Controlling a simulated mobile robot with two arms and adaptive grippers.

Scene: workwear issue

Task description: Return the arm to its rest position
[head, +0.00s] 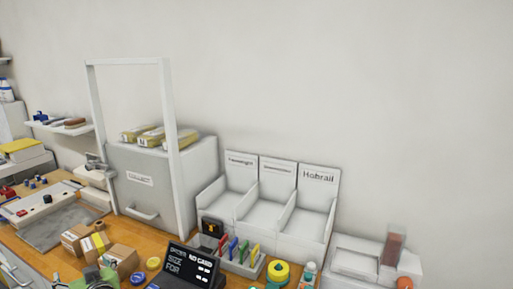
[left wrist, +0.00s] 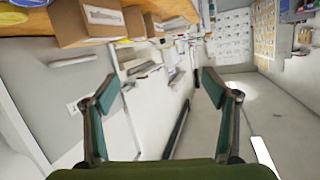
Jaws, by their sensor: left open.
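My left gripper (left wrist: 156,84) shows in the left wrist view with its two teal-padded fingers spread wide and nothing between them. In the head view only a small green part of it seems to show at the bottom left edge, by the cardboard boxes. Beyond the fingers in the left wrist view are the pale front of a counter and the grey floor. Cardboard boxes (left wrist: 85,22) sit on the wooden top above the fingers, apart from them. My right gripper is in neither view.
On the wooden counter are small boxes (head: 122,258), a dark display (head: 185,268), a divided tray of coloured items (head: 240,262), and a three-bay white bin (head: 285,238). A grey cabinet with a white frame (head: 140,185) stands behind. Open floor (left wrist: 265,120) lies right in the wrist view.

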